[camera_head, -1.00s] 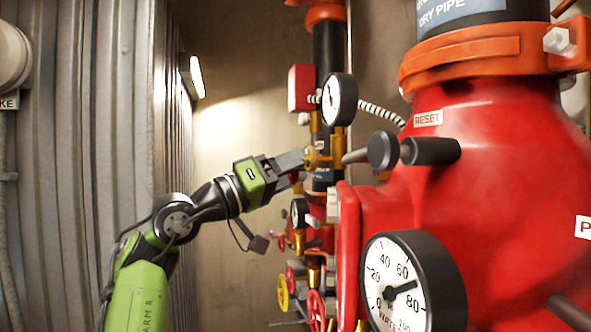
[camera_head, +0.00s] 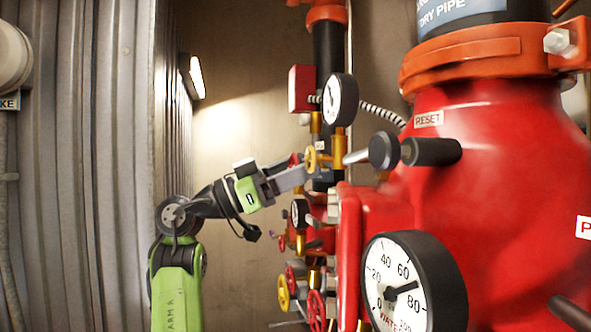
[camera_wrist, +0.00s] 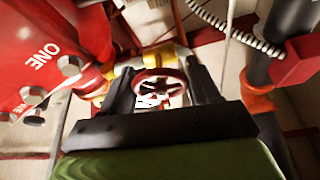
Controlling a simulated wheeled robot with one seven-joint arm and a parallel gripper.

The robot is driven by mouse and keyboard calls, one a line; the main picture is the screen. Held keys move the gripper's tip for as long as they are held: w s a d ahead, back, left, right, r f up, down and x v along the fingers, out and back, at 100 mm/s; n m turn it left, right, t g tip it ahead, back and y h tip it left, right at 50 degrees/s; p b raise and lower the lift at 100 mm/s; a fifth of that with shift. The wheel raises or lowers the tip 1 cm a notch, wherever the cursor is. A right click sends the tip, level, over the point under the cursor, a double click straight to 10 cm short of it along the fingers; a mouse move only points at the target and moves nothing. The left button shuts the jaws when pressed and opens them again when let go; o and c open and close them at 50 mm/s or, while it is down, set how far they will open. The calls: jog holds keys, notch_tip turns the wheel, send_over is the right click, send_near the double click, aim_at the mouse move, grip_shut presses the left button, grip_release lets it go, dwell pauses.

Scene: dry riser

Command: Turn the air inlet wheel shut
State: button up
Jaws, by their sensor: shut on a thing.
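A small red handwheel (camera_wrist: 160,72) with a pale label behind it sits between the two dark fingers of my gripper (camera_wrist: 162,84) in the wrist view. The fingers are shut on its rim from both sides. In the head view my gripper (camera_head: 300,177) reaches from the left to the brass fittings on the dark riser pipe (camera_head: 328,60). Only a red sliver of the wheel (camera_head: 296,159) shows there, and the fingers and a yellow brass valve part (camera_head: 311,160) hide the rest. The label's words cannot be read.
A large red valve body (camera_head: 490,180) with a water gauge (camera_head: 410,285) fills the right side. A smaller gauge (camera_head: 339,100) is above my gripper. Yellow (camera_head: 284,293) and red (camera_head: 316,310) handwheels are below. A corrugated wall (camera_head: 90,160) stands left.

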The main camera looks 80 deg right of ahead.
jog(key=shift+f+m, duration=0.15)
jog(key=shift+m, duration=0.15)
jog(key=o, duration=1)
jog(key=shift+s+d, duration=0.1)
jog(key=v, duration=1.6)
